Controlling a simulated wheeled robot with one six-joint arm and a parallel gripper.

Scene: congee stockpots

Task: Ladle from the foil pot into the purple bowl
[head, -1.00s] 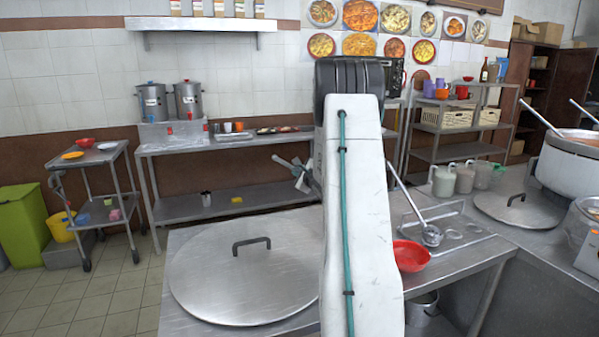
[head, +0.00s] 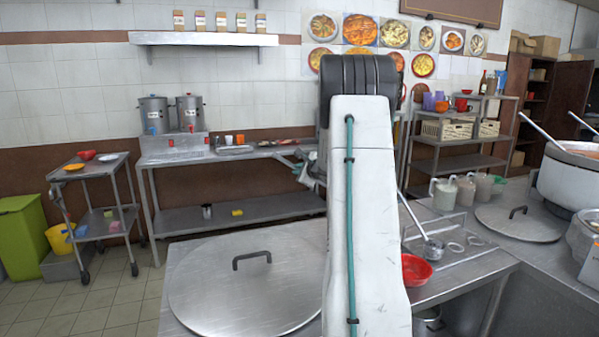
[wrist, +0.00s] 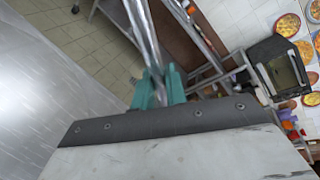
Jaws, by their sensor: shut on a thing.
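My gripper (wrist: 158,88), with teal fingers, is shut on a shiny metal handle (wrist: 142,35) in the wrist view. The handle runs up out of the picture, so its far end is not seen there. In the head view my gripper shows only partly, left of my arm. A metal ladle (head: 433,249) is at the right of my arm, its handle passing behind the arm; I cannot tell whether this is the held one. A metal pot (head: 583,236) is cut off at the right edge; I cannot tell if it is the foil pot. No purple bowl is clearly seen.
A red bowl (head: 416,270) is on the counter right of my arm. A large round lid (head: 215,300) covers the counter's left part. A big pot (head: 568,185) with reddish food and another lid (head: 505,226) are at the right. Several jugs stand behind.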

